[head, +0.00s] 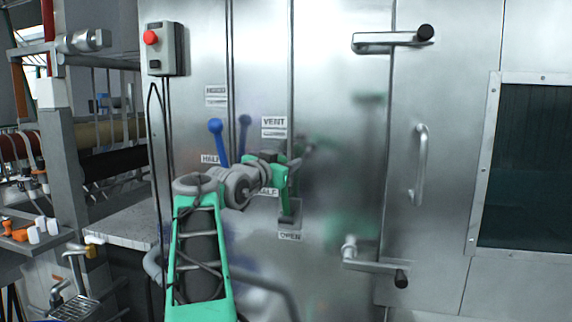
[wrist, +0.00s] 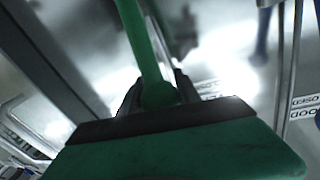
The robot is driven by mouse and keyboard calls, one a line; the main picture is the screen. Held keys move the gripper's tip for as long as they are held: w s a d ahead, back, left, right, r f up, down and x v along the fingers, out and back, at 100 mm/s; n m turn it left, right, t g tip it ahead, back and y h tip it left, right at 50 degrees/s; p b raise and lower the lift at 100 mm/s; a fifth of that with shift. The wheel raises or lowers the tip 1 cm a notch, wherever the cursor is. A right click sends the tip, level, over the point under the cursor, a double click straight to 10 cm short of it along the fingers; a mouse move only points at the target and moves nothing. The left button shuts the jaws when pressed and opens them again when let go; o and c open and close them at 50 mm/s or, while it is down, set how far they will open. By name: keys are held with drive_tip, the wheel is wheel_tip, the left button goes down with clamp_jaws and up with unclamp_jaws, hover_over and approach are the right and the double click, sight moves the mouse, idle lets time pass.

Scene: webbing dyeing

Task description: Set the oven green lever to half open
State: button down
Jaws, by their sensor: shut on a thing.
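The green lever (wrist: 138,40) runs as a thin rod into my gripper (wrist: 157,92) in the wrist view. Its rounded end sits between the two dark fingers, which are shut on it. In the head view my gripper (head: 282,163) is at the steel oven front, below the VENT label (head: 274,122). The HALF label (head: 267,192) is partly hidden behind my gripper. The OPEN label (head: 290,236) is below the lever's grey mount (head: 290,213). My arm and gripper overlap the lever, so its exact angle cannot be told.
A blue lever (head: 216,128) stands to the left of my gripper. A control box with a red button (head: 151,37) is at upper left. Door latches (head: 385,42) and a door handle (head: 420,165) stick out at right. A bench (head: 120,232) stands at left.

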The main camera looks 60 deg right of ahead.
drive_tip(key=a+f+b, duration=0.1)
drive_tip(key=b, duration=0.2)
drive_tip(key=shift+f+h, duration=0.1)
drive_tip(key=shift+h, duration=0.2)
drive_tip(key=a+f+h+b, duration=0.2)
drive_tip(key=a+b, duration=0.2)
drive_tip(key=b, duration=0.6)
drive_tip(key=s+a+f+m+g+h+b, duration=0.1)
drive_tip(key=a+b, duration=0.3)
drive_tip(key=b, duration=0.6)
drive_tip(key=shift+s+f+m+h, duration=0.3)
drive_tip(key=shift+f+h, duration=0.1)
drive_tip(key=shift+h, duration=0.5)
drive_tip(key=c, duration=1.3)
unclamp_jaws()
drive_tip(key=shift+r, duration=0.1)
drive_tip(key=shift+o, duration=0.8)
drive_tip(key=shift+a, duration=0.15)
drive_tip(key=shift+o, duration=1.3)
drive_tip(key=shift+w, duration=0.1)
